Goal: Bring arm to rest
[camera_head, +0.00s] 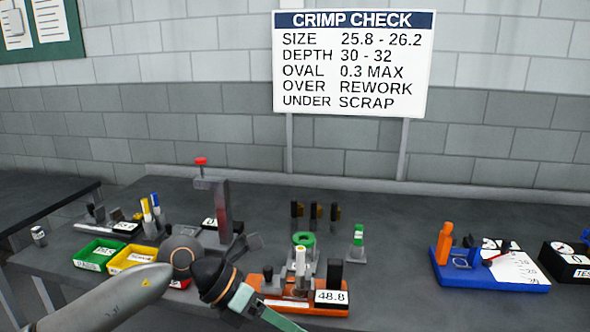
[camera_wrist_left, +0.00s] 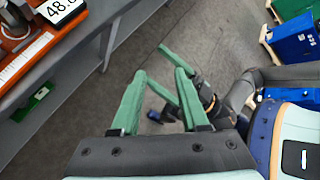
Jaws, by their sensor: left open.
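My left arm comes in from the left in the head view, and its green-fingered gripper (camera_head: 272,315) hangs at the front edge of the bench, in front of the orange gauge (camera_head: 320,307). In the left wrist view the gripper (camera_wrist_left: 160,73) is open, with nothing between its fingers, over the floor. My other arm (camera_wrist_left: 240,95) shows at the right of that view. A green bar beyond the left fingers seems to be part of its gripper, mostly hidden, and its jaw state cannot be told.
The grey bench (camera_head: 390,275) holds a green bin (camera_head: 98,254), a yellow bin (camera_head: 130,257), a press with a red knob (camera_head: 201,161) and a blue fixture (camera_head: 490,275). A blue crate (camera_wrist_left: 293,48) stands on the floor at the right. Bench between gauge and fixture is clear.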

